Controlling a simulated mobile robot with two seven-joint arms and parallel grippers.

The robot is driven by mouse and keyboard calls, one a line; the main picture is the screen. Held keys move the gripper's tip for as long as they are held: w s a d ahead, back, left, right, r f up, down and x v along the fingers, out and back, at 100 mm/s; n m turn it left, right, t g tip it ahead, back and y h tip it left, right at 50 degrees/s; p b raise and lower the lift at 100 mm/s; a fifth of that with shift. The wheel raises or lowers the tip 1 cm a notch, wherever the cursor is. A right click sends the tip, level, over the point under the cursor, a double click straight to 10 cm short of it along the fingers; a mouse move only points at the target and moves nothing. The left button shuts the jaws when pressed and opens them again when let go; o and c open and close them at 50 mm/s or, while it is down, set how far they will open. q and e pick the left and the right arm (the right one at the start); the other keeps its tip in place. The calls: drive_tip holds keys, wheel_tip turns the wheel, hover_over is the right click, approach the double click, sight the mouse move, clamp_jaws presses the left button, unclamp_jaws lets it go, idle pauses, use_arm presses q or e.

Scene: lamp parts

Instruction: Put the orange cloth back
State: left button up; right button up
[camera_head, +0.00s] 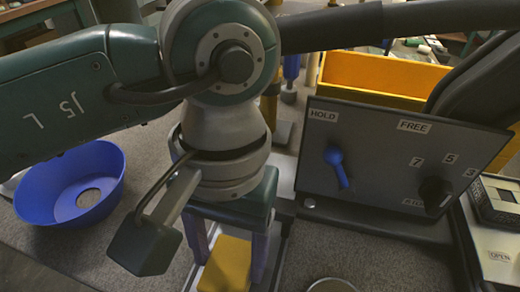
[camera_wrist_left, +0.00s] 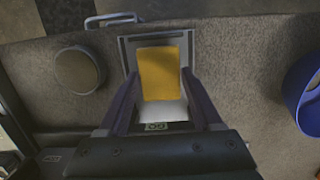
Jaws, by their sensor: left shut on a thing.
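The orange cloth (camera_wrist_left: 160,78) shows as a flat yellow-orange piece between the two fingers of my left gripper (camera_wrist_left: 159,85) in the left wrist view. It lies over a pale, framed tray or slot (camera_wrist_left: 126,48), with a whitish patch bare on the near side. In the head view the cloth (camera_head: 226,266) shows below the wrist, between the purple-grey fingers of the left gripper (camera_head: 229,262). The left gripper is shut on the cloth, pointing down. Whether the cloth touches the tray I cannot tell. My right gripper is not in view.
A blue bowl (camera_head: 75,190) stands at the left. A dark panel (camera_head: 385,170) with a blue lever (camera_head: 337,167) and a black knob (camera_head: 435,192) stands at the right, before an orange-yellow bin (camera_head: 385,73). A round grey piece (camera_wrist_left: 78,69) sits beside the tray.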

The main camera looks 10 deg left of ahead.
sight(235, 246)
use_arm(q)
drive_tip(key=shift+f, duration=0.75)
drive_tip(key=shift+f+b, duration=0.2)
drive_tip(key=shift+b, duration=0.1)
drive_tip(key=o, duration=1.2)
drive_tip(key=shift+r, duration=0.1)
drive_tip(key=r, duration=0.4)
drive_tip(key=w+r, duration=0.1)
drive_tip(key=r, duration=0.7)
drive_tip(key=shift+w+r, duration=0.1)
drive_tip(key=shift+w, duration=0.3)
